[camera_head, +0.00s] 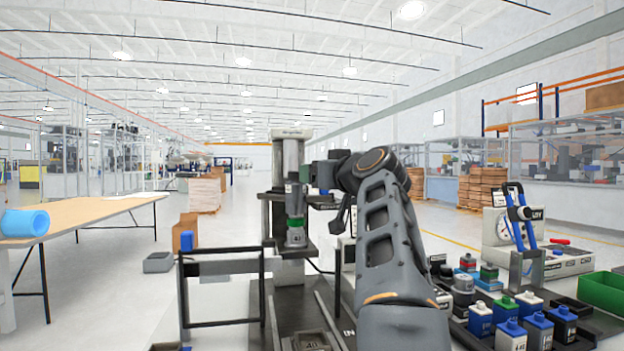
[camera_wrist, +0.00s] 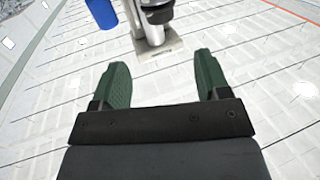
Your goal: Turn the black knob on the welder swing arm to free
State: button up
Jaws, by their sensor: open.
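A tall grey machine with a column (camera_head: 290,160) stands in the middle of the head view, probably the welder. In the wrist view the column's top (camera_wrist: 160,50) appears upside down beyond my fingers, with a dark round part (camera_wrist: 157,12) and a blue cylinder (camera_wrist: 102,12) beside it. I cannot tell which part is the black knob or how it is set. My gripper (camera_wrist: 163,82) is open, with two green fingers apart and nothing between them. In the head view my arm reaches toward the machine's right side, and the gripper is mostly hidden there.
At right, several blue, grey and green containers (camera_head: 510,335) stand near a green bin (camera_head: 603,291) and a device with blue handles (camera_head: 520,213). A black rail frame (camera_head: 222,322) stands left of the machine. A wooden table (camera_head: 95,213) is at far left. Open floor lies between.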

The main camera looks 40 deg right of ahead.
jog(key=shift+s+a, duration=0.1)
jog(key=shift+s, duration=0.5)
